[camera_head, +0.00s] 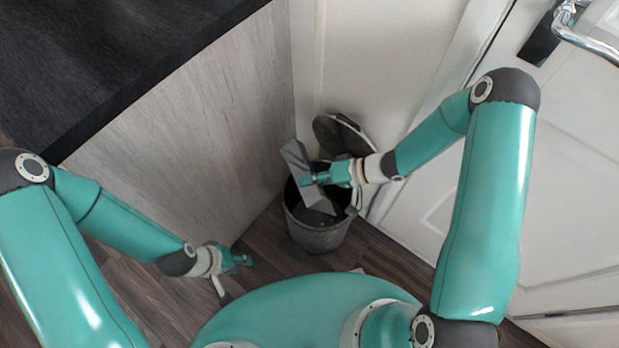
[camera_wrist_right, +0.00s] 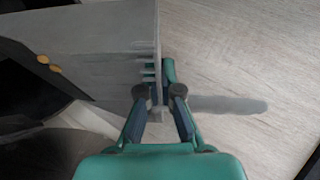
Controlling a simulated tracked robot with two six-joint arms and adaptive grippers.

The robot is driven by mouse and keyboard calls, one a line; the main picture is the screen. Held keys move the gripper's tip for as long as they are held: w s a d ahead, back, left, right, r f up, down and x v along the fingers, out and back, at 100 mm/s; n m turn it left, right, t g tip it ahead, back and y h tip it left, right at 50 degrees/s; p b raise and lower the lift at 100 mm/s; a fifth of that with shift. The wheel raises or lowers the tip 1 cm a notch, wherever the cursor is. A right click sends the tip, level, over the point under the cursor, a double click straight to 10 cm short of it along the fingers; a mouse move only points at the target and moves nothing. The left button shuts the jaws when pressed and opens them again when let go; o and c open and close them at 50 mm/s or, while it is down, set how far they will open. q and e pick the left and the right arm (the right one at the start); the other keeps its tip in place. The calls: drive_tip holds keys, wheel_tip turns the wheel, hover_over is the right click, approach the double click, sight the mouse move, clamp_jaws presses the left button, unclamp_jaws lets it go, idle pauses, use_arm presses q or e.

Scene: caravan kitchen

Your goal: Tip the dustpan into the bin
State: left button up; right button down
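The grey dustpan (camera_head: 296,160) is steeply tilted over the mouth of the grey bin (camera_head: 318,238). My right gripper (camera_head: 308,180) is shut on the dustpan, and its lower part reaches inside the bin's rim. In the right wrist view, the dustpan (camera_wrist_right: 105,45) runs edge-on between the fingers of my right gripper (camera_wrist_right: 158,88). Two small brownish bits (camera_wrist_right: 49,64) show at the left there; I cannot tell if they lie on the dustpan or in the bin. My left gripper (camera_head: 243,260) is low above the floor, left of the bin; its fingers are too small to read.
The bin's dark round lid (camera_head: 333,135) stands open behind it against the wall. A wood-grain cabinet panel (camera_head: 190,130) rises close at the left, under a black worktop (camera_head: 90,50). A white door (camera_head: 560,160) is at the right. Some dark wooden floor (camera_head: 265,260) is clear.

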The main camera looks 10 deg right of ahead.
wheel_tip(320, 180, up, 3)
drive_tip(key=shift+f+h+p, duration=0.2)
drive_tip(key=shift+h+p, duration=0.5)
drive_tip(key=shift+p, duration=0.05)
drive_tip(key=shift+a+r+n+h, duration=0.15)
drive_tip(key=shift+n+h, duration=0.15)
drive_tip(key=shift+h, duration=0.2)
drive_tip(key=shift+r+h+b, duration=0.1)
drive_tip(key=shift+h+b, duration=0.2)
drive_tip(key=shift+h, duration=0.2)
wheel_tip(320, 180, up, 5)
drive_tip(key=n+h+b, duration=0.1)
drive_tip(key=h+b, duration=0.2)
drive_tip(key=b, duration=0.3)
drive_tip(key=h+b, duration=0.4)
drive_tip(key=b, duration=0.2)
drive_tip(key=shift+w+r+n+t+b, duration=0.1)
drive_tip(key=shift+w+n+t+b, duration=0.05)
drive_tip(key=shift+n+t+b, duration=0.2)
drive_tip(key=shift+r, duration=0.25)
drive_tip(key=shift+d+r+h, duration=0.2)
drive_tip(key=shift+r+h, duration=0.1)
drive_tip(key=shift+h, duration=0.1)
use_arm(q)
wheel_tip(320, 180, down, 11)
drive_tip(key=shift+r, duration=0.2)
drive_tip(key=shift+f+b, duration=0.1)
drive_tip(key=shift+b, duration=0.2)
use_arm(e)
drive_tip(key=shift+f, duration=0.15)
